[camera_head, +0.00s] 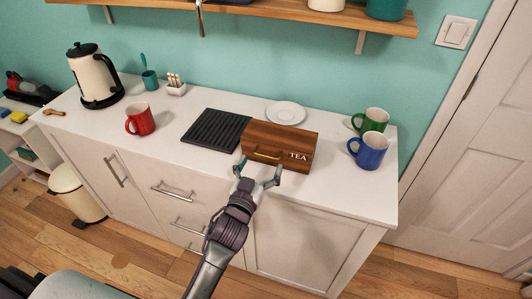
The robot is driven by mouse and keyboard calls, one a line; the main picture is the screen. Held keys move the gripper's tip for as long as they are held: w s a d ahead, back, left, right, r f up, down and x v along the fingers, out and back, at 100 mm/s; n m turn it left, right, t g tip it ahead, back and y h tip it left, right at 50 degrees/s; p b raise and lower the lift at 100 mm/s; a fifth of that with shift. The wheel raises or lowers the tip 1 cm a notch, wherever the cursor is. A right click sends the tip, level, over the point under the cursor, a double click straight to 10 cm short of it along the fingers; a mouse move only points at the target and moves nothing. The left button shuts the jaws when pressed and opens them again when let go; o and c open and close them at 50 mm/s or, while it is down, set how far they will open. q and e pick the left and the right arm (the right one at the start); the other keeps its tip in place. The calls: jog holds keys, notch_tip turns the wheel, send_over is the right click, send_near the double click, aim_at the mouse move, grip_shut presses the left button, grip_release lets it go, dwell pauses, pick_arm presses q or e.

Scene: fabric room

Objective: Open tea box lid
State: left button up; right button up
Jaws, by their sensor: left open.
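The wooden tea box (292,136) sits on the white counter, its lid closed, with "TEA" lettered on the front. A gold-coloured handle (267,155) is on the left part of its front. My left gripper (259,169) is open in front of the box, just below the handle in the picture. Its fingers are spread and nothing is between them. I cannot tell whether a fingertip touches the box. My right gripper is not in view.
A black ridged tray (214,131) lies left of the box and a white plate (286,112) behind it. Blue (368,151) and green (372,120) mugs stand to the right, a red mug (140,119) and kettle (94,76) to the left. A shelf (270,16) hangs above.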

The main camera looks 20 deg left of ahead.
aim_at(266, 156)
pick_arm(q)
jog(key=shift+w, duration=2)
